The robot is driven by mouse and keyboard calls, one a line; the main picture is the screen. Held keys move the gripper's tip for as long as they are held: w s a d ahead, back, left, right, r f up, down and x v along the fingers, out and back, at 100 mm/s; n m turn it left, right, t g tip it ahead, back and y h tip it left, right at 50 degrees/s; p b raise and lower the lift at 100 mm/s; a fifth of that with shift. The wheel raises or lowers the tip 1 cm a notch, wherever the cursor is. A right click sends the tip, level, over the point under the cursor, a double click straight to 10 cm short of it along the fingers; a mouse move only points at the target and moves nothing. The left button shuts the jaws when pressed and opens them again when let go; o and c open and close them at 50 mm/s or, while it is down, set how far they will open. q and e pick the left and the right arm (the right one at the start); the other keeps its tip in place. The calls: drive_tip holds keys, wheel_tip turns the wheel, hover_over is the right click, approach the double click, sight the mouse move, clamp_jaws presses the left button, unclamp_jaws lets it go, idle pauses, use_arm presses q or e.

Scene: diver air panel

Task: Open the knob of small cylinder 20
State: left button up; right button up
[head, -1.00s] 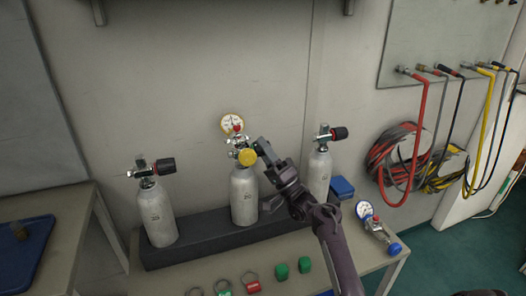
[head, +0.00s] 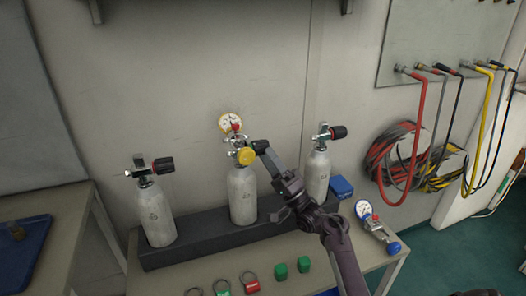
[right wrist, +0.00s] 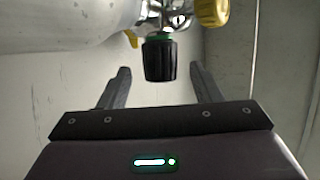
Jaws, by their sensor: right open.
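The middle small cylinder (head: 243,195) stands upright in a dark rack, with a gauge (head: 231,123) and a yellow cap (head: 246,156) at its valve. Its label is too small to read surely. My right gripper (head: 264,150) is beside this valve, on its right. In the right wrist view the black knob (right wrist: 160,60) with a green ring lies centred between the tips of my open right gripper (right wrist: 160,74), with room on both sides. The cylinder (right wrist: 75,25) and yellow cap (right wrist: 212,12) also show there. My left gripper is out of view.
A left cylinder (head: 155,217) and a right cylinder (head: 318,175) stand in the same rack (head: 200,245). A blue box (head: 341,187), a loose gauge regulator (head: 374,227) and several small rings and green caps lie on the table. Hoses (head: 415,140) hang on the right wall.

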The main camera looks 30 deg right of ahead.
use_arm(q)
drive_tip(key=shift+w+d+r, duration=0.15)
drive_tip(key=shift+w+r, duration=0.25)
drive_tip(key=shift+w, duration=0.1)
use_arm(e)
drive_tip(key=v, duration=0.4)
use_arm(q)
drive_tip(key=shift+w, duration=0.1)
